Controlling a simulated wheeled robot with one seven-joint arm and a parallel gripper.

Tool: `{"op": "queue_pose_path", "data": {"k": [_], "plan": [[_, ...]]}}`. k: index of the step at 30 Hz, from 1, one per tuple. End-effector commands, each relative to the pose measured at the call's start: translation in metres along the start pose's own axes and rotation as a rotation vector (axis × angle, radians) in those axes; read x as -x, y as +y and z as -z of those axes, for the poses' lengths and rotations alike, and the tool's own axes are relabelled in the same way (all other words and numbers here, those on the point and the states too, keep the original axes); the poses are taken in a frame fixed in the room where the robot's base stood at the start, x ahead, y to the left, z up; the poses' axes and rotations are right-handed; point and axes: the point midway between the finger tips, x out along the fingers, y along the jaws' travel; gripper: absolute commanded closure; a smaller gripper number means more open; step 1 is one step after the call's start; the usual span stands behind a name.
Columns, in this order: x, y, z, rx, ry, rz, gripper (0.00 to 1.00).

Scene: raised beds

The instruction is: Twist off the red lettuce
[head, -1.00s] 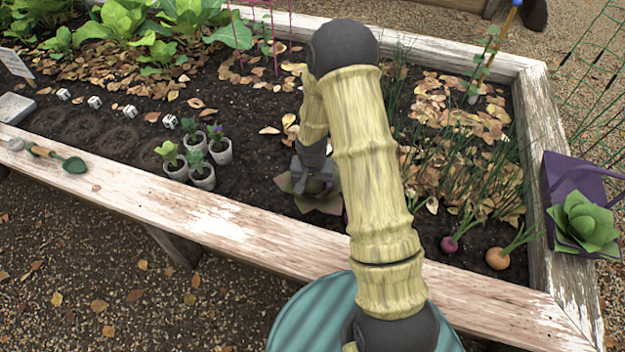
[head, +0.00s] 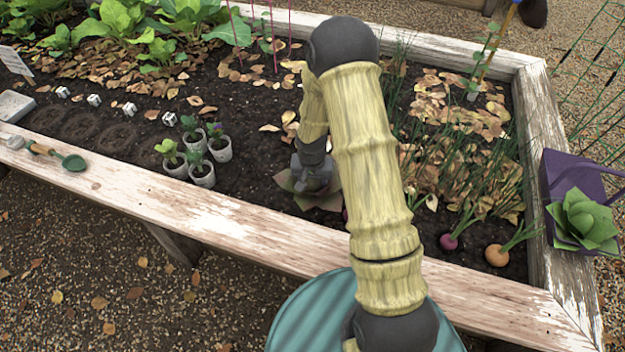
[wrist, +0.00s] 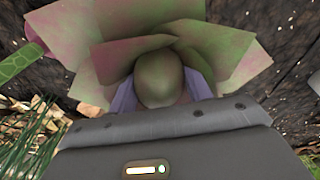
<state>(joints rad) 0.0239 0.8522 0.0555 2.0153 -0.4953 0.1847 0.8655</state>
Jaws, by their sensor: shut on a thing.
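The red lettuce (head: 322,200) has reddish-green leaves and sits low on the soil near the bed's front board. My arm covers part of it in the head view. In the wrist view the lettuce (wrist: 235,55) spreads wide around a rounded green heart. My gripper (head: 316,182) points down over the lettuce and is shut on it. In the wrist view pale purple finger parts show on both sides of the heart, and the gripper body (wrist: 165,125) hides the lower part. The lettuce still rests at soil level as far as I can see.
A purple container (head: 565,185) with a green lettuce (head: 584,221) stands at the bed's right corner. A purple-red root (head: 449,242) and an orange root (head: 497,257) lie right of my arm. Several potted seedlings (head: 202,173) stand left. A trowel (head: 73,162) lies on the front board (head: 190,215).

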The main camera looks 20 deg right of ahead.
Motion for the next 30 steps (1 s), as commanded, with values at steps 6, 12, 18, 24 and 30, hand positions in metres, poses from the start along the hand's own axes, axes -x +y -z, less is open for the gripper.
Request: {"op": "queue_pose_path", "data": {"k": [6,12,18,24,30], "plan": [[0.0015,-0.001,0.0004,0.06,0.001,0.009,0.8],[0.0011,-0.0012,0.0002,0.123,0.0,0.017,0.8],[0.0003,-0.0017,0.0002,0.169,0.001,0.022,0.8],[-0.0003,-0.002,0.0001,0.181,0.001,0.024,0.8],[-0.0004,-0.0022,0.0,0.18,0.001,0.024,0.8]]}}
